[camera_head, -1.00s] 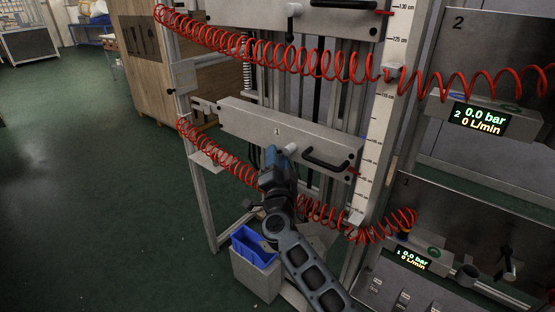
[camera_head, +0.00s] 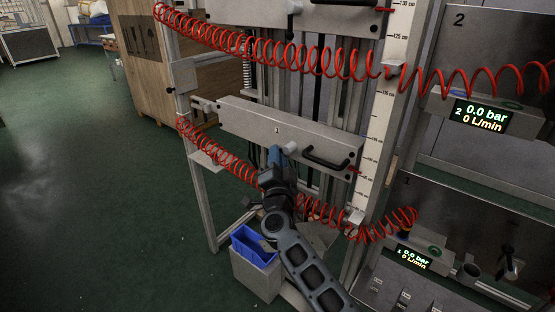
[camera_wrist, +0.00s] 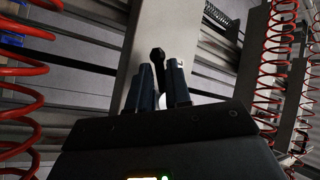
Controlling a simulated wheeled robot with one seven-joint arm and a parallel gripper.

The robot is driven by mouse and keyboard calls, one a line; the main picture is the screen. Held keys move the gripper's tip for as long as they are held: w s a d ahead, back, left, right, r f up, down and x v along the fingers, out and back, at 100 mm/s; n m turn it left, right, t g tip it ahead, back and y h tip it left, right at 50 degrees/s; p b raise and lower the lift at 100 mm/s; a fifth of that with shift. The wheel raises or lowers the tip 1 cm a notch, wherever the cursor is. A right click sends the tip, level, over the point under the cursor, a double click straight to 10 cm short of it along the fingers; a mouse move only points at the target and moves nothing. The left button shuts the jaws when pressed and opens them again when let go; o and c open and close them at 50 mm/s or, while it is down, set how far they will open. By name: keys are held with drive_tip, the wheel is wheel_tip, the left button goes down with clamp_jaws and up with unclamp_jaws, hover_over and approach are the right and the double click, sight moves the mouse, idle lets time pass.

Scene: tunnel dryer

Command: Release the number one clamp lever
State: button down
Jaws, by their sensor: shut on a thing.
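The clamp beam marked 1 (camera_head: 240,125) is a grey bar across the lower middle of the frame. A pale hub (camera_head: 289,148) sits on its front face, left of a black handle. My gripper (camera_head: 274,157) is at the beam's front, just left of this hub. In the wrist view my gripper (camera_wrist: 161,82) has its two fingers close around a dark lever (camera_wrist: 157,57) with a rounded end, and it is shut on it. The lever's lower part is hidden between the fingers. In the head view my gripper covers the lever.
The black handle (camera_head: 325,160) is right of the hub. A blue bin (camera_head: 254,246) stands below. Panels with displays (camera_head: 481,116) are at the right. The floor at left is clear.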

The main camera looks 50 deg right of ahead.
drive_tip(key=shift+w+r+m+g+h+b, duration=0.2)
drive_tip(key=shift+m+h+b, duration=0.7)
drive_tip(key=shift+b, duration=0.9)
drive_tip(key=shift+w+r+m+g+h+b, duration=0.15)
drive_tip(key=shift+m+h+b, duration=0.4)
drive_tip(key=shift+m+b, duration=0.95)
drive_tip(key=shift+w+r+m+g+h+b, duration=0.2)
drive_tip(key=shift+m+h+b, duration=0.6)
drive_tip(key=shift+b, duration=1.25)
drive_tip(key=shift+s, duration=0.15)
drive_tip(key=c, duration=1.1)
unclamp_jaws()
drive_tip(key=v, duration=0.8)
